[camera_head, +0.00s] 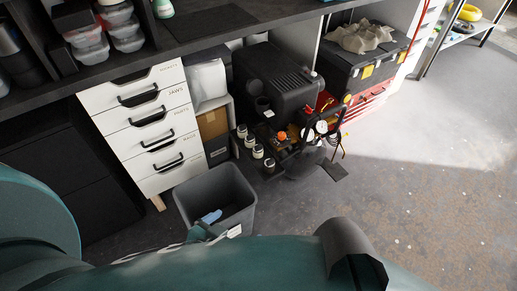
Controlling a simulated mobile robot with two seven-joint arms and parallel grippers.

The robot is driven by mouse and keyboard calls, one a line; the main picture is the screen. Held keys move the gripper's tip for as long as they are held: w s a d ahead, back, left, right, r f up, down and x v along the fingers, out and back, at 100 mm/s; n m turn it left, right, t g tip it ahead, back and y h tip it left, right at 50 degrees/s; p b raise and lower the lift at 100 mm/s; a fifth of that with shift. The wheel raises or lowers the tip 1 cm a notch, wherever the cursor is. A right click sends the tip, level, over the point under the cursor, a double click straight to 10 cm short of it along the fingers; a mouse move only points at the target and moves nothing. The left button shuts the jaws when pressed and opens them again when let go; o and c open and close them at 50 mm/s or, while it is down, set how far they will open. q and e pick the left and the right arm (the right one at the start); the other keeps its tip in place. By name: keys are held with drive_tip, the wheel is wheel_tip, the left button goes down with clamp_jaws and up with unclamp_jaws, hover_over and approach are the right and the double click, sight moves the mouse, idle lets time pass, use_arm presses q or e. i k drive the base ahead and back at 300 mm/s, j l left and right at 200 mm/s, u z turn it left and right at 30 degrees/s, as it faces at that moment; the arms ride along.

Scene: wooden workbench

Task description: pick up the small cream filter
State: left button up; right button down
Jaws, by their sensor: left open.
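My right gripper is not in view.
A grey bin (236,190) with a blue item inside stands before the white drawers (148,125). The black machine (274,78) stands under the bench (225,30). A dark toolbox (345,72) is to its right. The floor (430,190) at right is clear.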

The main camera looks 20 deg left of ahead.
sight(257, 150)
drive_tip(key=z, duration=1.15)
drive_tip(key=u, duration=2.05)
drive_tip(key=l+u, duration=0.25)
drive_tip(key=u, duration=0.15)
drive_tip(key=l+u, duration=0.25)
drive_tip(key=u, duration=0.2)
drive_tip(key=k+l+u, duration=0.1)
drive_tip(key=l+u, duration=0.15)
drive_tip(key=u, duration=0.15)
drive_tip(key=k+l+u, duration=0.15)
drive_tip(key=l, duration=0.2)
drive_tip(key=k+l+u, duration=0.15)
drive_tip(key=l, duration=0.15)
drive_tip(key=k+l+u, duration=0.15)
drive_tip(key=i+l, duration=0.1)
drive_tip(key=l, duration=0.2)
drive_tip(key=i+l, duration=0.1)
drive_tip(key=l, duration=0.5)
drive_tip(key=i+u, duration=0.05)
